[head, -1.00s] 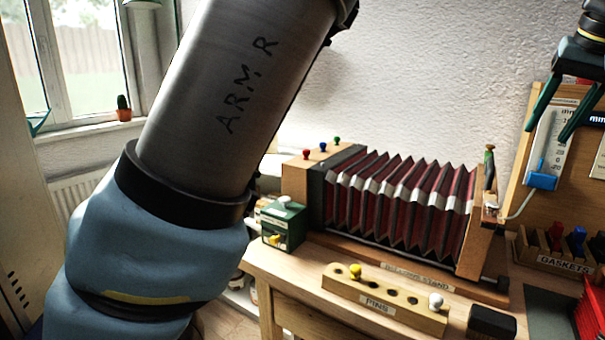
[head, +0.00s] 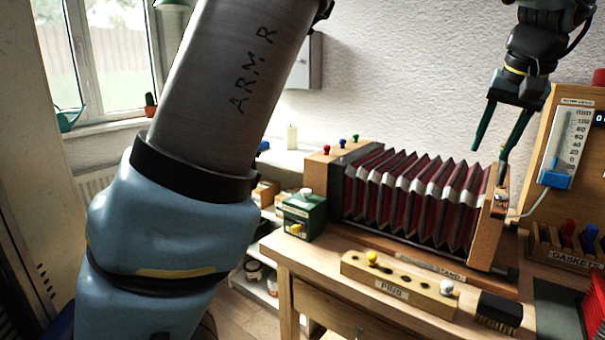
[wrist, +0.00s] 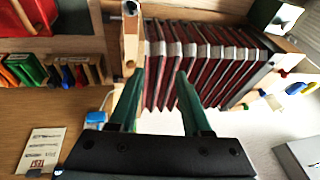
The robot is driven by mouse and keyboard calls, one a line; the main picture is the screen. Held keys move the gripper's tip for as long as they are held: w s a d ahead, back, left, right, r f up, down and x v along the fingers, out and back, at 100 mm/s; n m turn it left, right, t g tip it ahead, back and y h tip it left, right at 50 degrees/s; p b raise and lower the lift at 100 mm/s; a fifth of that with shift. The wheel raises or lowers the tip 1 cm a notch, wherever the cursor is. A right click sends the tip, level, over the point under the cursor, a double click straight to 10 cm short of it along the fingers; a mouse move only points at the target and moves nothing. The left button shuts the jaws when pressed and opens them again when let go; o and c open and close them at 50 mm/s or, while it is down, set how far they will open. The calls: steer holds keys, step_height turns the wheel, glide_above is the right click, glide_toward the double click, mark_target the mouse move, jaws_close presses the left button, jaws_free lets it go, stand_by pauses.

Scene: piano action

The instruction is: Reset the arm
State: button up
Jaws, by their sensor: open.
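My gripper (head: 490,155) is open and empty, its two green fingers pointing down near the right end of the bellows (head: 410,195). In the wrist view my gripper (wrist: 160,73) shows its fingers apart in front of the red, black and white bellows (wrist: 200,60), with nothing between them. Whether a finger touches the wooden end board (head: 490,225) cannot be told. My grey arm link, marked ARM R, and a blue joint cover much of the left of the head view.
A wooden pins block (head: 400,285) with a yellow and a white pin lies in front, beside a black brush (head: 499,312). A green box (head: 303,215) stands left of the bellows. A gauge board (head: 548,125) and gaskets rack (head: 570,257) stand at the right.

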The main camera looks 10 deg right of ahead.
steer(key=w+a+f+n+g, duration=0.1)
steer(key=w+a+f, duration=0.3)
steer(key=a, duration=0.5)
steer(key=w+a+f+n, duration=0.1)
steer(key=w+a+f, duration=0.25)
steer(key=a, duration=0.55)
steer(key=w+a+f+n+g, duration=0.1)
steer(key=w+a+f, duration=0.25)
steer(key=a, duration=0.55)
steer(key=s+a+f+n, duration=0.2)
steer(key=s+a+f, duration=0.2)
steer(key=a, duration=0.5)
steer(key=s+a+f+n+p, duration=0.1)
steer(key=s+a+f, duration=0.3)
steer(key=a, duration=0.6)
steer(key=shift+s+a+f+n+g+y, duration=0.15)
steer(key=shift+a+f+n+g+y, duration=0.15)
steer(key=shift+f+n, duration=0.2)
steer(key=shift+d, duration=0.1)
